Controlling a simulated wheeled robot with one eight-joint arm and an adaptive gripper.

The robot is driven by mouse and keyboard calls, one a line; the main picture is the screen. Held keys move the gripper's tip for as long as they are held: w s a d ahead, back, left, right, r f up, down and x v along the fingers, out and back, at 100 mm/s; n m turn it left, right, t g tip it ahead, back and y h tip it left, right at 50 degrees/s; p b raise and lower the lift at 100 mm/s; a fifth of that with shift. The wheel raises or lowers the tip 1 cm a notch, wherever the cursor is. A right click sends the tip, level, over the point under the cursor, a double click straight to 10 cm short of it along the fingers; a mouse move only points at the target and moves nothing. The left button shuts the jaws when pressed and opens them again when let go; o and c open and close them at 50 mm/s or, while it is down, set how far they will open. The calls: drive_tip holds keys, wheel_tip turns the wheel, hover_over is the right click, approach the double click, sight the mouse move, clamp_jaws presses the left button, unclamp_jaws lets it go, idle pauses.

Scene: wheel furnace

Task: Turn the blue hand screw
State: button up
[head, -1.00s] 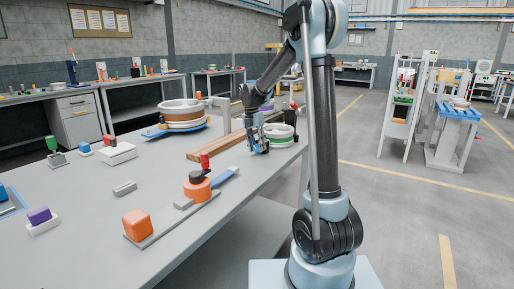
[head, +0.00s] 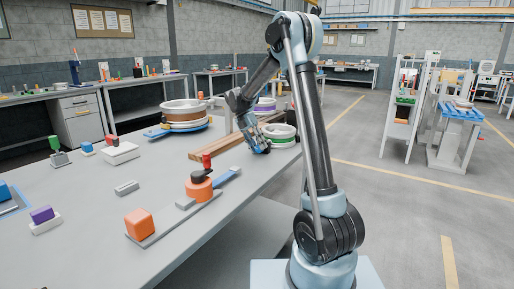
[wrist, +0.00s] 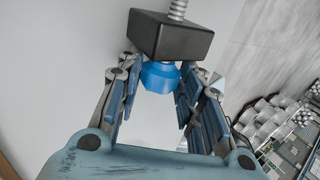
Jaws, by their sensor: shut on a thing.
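The blue hand screw (wrist: 160,76) shows in the wrist view, between the two fingers of my gripper (wrist: 161,84). A black block (wrist: 171,36) sits just beyond it, with a threaded metal rod rising from the block. My gripper is shut on the blue screw, with the fingers on either side of it. In the head view my gripper (head: 261,146) reaches down at a tilt near the right edge of the grey table (head: 90,225). The screw cannot be made out there.
A wooden beam (head: 207,150) lies just left of my gripper. An orange round part with a red knob (head: 198,189) is nearer.

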drive_tip(key=shift+w+a+f, duration=0.1)
drive_tip(key=shift+w, duration=0.05)
drive_tip(key=o, duration=1)
drive_tip(key=shift+o, duration=0.2)
drive_tip(key=shift+r, duration=0.2)
drive_tip(key=v, duration=1.1)
drive_tip(key=shift+a+r, duration=0.15)
drive_tip(key=shift+r, duration=0.05)
drive_tip(key=shift+w, duration=0.15)
